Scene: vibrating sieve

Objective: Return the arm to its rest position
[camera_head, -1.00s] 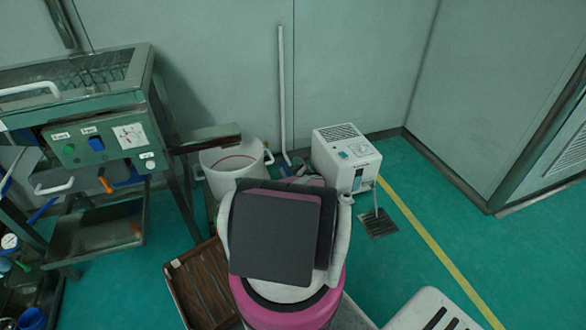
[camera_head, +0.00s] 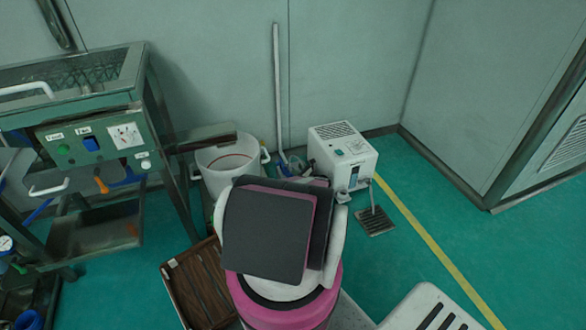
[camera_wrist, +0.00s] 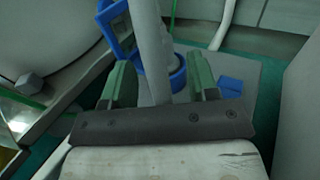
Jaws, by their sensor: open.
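My arm (camera_head: 285,300), pink and white with dark flat panels, rises at the lower middle of the head view, folded close to the camera. Its end is hidden there. In the wrist view my gripper (camera_wrist: 160,72) is open, its two green fingers apart on a dark bar. A pale upright bar (camera_wrist: 153,50) shows between the fingers in the picture. A blue object (camera_wrist: 122,30) lies beyond them. I cannot tell how far either is from the fingers, and nothing looks gripped.
A green-grey machine with a control panel (camera_head: 70,155) stands at left. A white bucket (camera_head: 222,185) is beside it, with a pole (camera_head: 278,90) against the wall. A white box unit (camera_head: 335,160) stands at centre right. Green floor (camera_head: 480,235) is clear at right.

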